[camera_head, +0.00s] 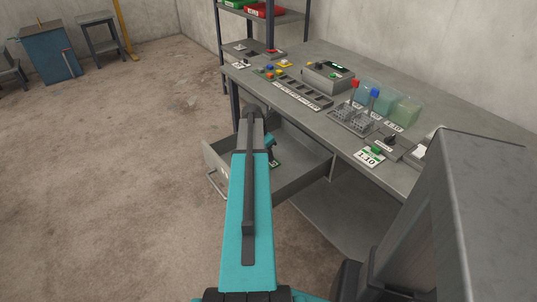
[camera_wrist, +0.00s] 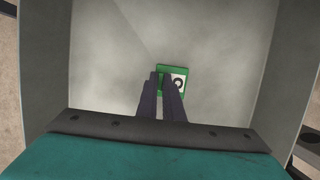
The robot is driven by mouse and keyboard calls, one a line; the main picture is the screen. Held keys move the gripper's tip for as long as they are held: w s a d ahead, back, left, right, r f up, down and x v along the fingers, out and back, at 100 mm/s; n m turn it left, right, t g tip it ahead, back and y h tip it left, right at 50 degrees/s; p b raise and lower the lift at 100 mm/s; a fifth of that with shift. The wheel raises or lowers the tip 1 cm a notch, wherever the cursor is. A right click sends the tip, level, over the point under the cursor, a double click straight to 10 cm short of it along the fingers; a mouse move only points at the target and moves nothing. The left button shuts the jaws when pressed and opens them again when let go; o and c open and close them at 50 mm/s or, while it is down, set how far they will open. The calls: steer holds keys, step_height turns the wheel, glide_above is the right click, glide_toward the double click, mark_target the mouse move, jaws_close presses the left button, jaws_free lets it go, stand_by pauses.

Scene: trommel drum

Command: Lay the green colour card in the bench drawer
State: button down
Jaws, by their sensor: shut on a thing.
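The green colour card (camera_wrist: 184,69), green-rimmed with a white patch and a dark ring, is at the tips of my gripper (camera_wrist: 161,77) in the wrist view. My gripper is shut on the card's left part. The card is over the floor of the open bench drawer (camera_wrist: 100,75), between its side walls. I cannot tell whether it touches the floor. In the head view the drawer (camera_head: 300,187) is pulled out below the bench top, with a small part of the card (camera_head: 275,163) showing inside; my arm hides much of the drawer.
The grey bench (camera_head: 310,122) carries a row of slots, a grey instrument (camera_head: 327,76), a rack with red and blue-topped items (camera_head: 353,121), clear bins (camera_head: 403,111) and a 1.10 label (camera_head: 370,157). A large grey housing (camera_head: 480,220) stands at right.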

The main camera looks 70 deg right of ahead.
steer(key=shift+f, duration=0.15)
steer(key=c, duration=1.9)
jaws_free()
steer(key=v, duration=1.2)
steer(key=shift+r, duration=0.2)
